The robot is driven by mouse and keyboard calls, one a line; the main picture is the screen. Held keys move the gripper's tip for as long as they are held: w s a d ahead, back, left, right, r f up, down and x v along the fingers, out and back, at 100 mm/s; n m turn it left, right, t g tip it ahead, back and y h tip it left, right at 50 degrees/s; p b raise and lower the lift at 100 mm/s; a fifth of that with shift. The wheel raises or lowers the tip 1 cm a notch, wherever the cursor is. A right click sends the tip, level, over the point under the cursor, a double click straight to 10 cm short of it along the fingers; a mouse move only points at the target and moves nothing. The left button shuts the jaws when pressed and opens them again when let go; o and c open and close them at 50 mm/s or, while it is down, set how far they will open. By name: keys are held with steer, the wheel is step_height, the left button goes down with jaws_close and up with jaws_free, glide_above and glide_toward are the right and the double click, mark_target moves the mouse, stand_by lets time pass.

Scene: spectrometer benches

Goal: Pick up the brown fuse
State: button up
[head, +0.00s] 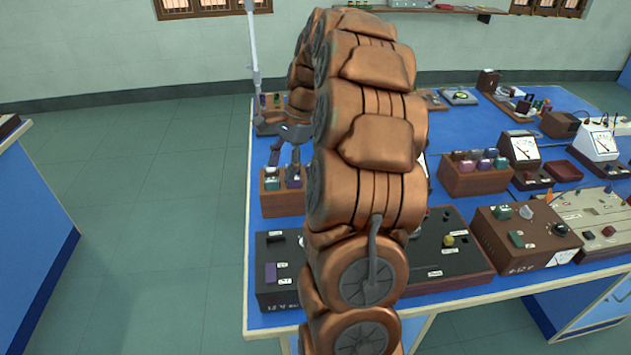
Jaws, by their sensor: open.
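My gripper (285,157) hangs beside my copper-coloured arm, fingers pointing down and apart, with nothing seen between them. It is over or near a wooden block (283,204) at the left edge of the blue table. A teal piece (271,178) and a purple piece (293,177) stand in that block, just below the fingers; I cannot tell whether the fingers touch them. I cannot pick out a brown fuse for certain. My arm hides the middle of the table's left part.
The blue table (470,220) is crowded. A black box (275,275) stands in front of the block. A wooden block with purple pieces (478,178), meters (522,148) and a brown box (520,240) stand right of my arm. Another bench (40,230) is at far left, with clear floor between.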

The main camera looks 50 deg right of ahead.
steer(key=shift+s+d+f+m+t+p, duration=0.2)
steer(key=shift+d+f+m, duration=0.8)
steer(key=shift+d, duration=1.45)
steer(key=shift+s+d+f+m+t+p, duration=0.1)
steer(key=shift+s+d+f+m+t, duration=0.2)
steer(key=shift+d+f+m, duration=1.45)
steer(key=shift+s+d+m+t+p, duration=0.15)
steer(key=shift+d+m+t, duration=0.25)
steer(key=shift+d, duration=2.75)
steer(key=shift+p+x, duration=0.55)
steer(key=shift+x, duration=0.35)
steer(key=shift+a+p+x, duration=0.2)
steer(key=shift+p+x, duration=0.35)
steer(key=shift+x, duration=1.35)
steer(key=shift+r, duration=0.1)
jaws_close()
